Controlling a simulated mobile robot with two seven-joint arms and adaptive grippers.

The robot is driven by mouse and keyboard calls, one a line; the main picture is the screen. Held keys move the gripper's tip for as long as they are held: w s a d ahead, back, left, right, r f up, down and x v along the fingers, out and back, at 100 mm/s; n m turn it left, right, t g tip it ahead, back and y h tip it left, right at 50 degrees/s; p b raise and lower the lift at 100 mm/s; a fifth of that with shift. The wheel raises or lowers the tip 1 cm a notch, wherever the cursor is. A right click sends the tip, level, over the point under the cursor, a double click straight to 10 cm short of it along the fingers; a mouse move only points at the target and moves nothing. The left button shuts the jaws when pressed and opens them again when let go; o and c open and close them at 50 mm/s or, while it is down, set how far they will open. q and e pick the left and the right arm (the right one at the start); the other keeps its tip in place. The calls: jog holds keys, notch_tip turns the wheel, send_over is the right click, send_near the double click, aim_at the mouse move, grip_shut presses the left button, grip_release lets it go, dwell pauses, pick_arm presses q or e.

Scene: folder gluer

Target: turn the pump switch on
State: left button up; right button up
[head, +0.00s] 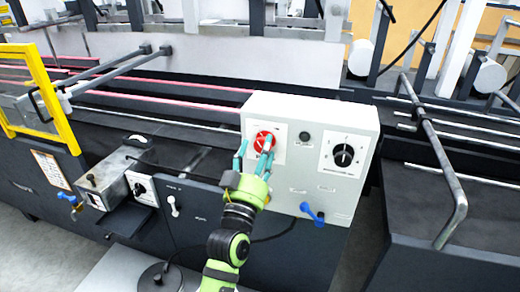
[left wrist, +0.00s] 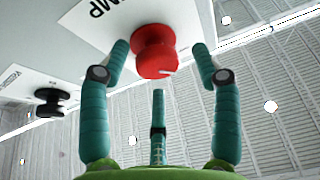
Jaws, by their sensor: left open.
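The pump switch is a red round knob (head: 264,141) on a white label plate at the left of a light grey control box (head: 310,190). In the left wrist view the red knob (left wrist: 155,52) sits under the partly visible letters "MP", with a small white mark near its rim. My left gripper (head: 257,160) is in front of the knob, its teal fingers apart. In the left wrist view the open left gripper (left wrist: 158,75) has fingers on both sides of the knob and one below, with gaps and no clear contact. My right gripper does not show.
A black dial (head: 343,155) and a small black button (head: 304,138) are right of the knob. A blue lever (head: 312,213) is at the box's lower edge. A metal box (head: 110,181) and a yellow frame (head: 55,85) stand left. A bent metal rail (head: 455,190) is at right.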

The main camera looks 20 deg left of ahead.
pick_arm(q)
jog(key=c, duration=1.1)
jog(key=shift+r, duration=0.1)
